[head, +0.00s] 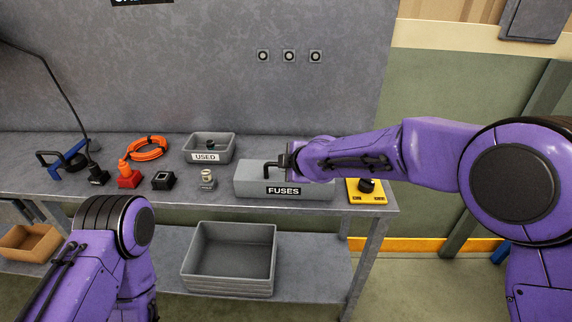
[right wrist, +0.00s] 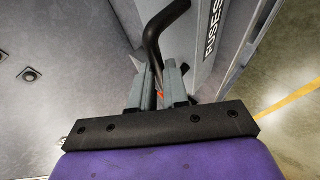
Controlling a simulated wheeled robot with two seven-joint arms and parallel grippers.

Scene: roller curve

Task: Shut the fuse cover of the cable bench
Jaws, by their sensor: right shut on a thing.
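The fuse cover (head: 252,178) is a grey lid marked FUSES at the right part of the cable bench (head: 217,200). It looks low and flat, and I see no open gap under it in the head view. Its black bar handle (head: 270,167) stands up at the left of my right gripper (head: 288,160). In the right wrist view the handle (right wrist: 165,25) runs down between the fingers of my right gripper (right wrist: 163,88), which is shut on it. The FUSES label shows beside it. My left arm is at the lower left; its gripper is out of view.
A yellow switch box (head: 366,191) sits just right of the cover. A grey USED bin (head: 208,157), an orange cable coil (head: 147,148), a red connector (head: 129,179) and small parts stand to the left. An empty grey crate (head: 228,286) is on the shelf below.

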